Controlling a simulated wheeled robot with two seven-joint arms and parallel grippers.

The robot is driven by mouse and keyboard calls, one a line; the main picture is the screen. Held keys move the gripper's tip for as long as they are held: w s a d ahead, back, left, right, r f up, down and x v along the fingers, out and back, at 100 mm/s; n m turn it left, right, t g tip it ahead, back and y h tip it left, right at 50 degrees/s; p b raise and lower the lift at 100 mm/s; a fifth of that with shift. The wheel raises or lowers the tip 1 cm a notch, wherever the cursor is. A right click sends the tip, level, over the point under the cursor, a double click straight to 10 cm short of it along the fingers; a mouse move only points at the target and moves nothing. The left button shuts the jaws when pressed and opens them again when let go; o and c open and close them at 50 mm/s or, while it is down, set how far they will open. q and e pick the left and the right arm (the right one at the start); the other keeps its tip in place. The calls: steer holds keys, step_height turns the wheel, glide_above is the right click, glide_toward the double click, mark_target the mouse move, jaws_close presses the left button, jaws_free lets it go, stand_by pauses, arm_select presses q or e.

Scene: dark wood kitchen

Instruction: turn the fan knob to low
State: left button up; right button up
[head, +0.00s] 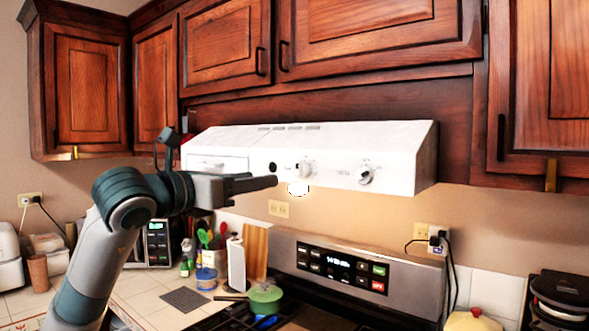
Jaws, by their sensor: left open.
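A white range hood (400,140) hangs under the wooden cabinets. My left gripper (270,183) reaches in from the left, in front of the hood's left part, pointing right. It is open, with nothing seen between its fingers. Its tips appear a little left of and below the left knob, apart from it in the picture. My right gripper is out of view.
Below the hood stands a stove with a steel control panel (350,268) and a green pan (264,298). A utensil holder (213,262) and a microwave (157,242) stand on the left counter. The space before the right knob is clear.

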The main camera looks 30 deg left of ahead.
mark_target(297, 174)
arm_select(q)
steer(key=w+p, duration=0.2)
steer(key=w, duration=0.2)
steer(key=w+p, duration=0.2)
steer(key=w, duration=0.2)
steer(key=w+d+p, duration=0.1)
steer(key=w+p, duration=0.1)
steer(key=w, duration=0.2)
steer(key=shift+w+r, duration=0.1)
steer(key=shift+w, duration=0.55)
steer(key=c, duration=1)
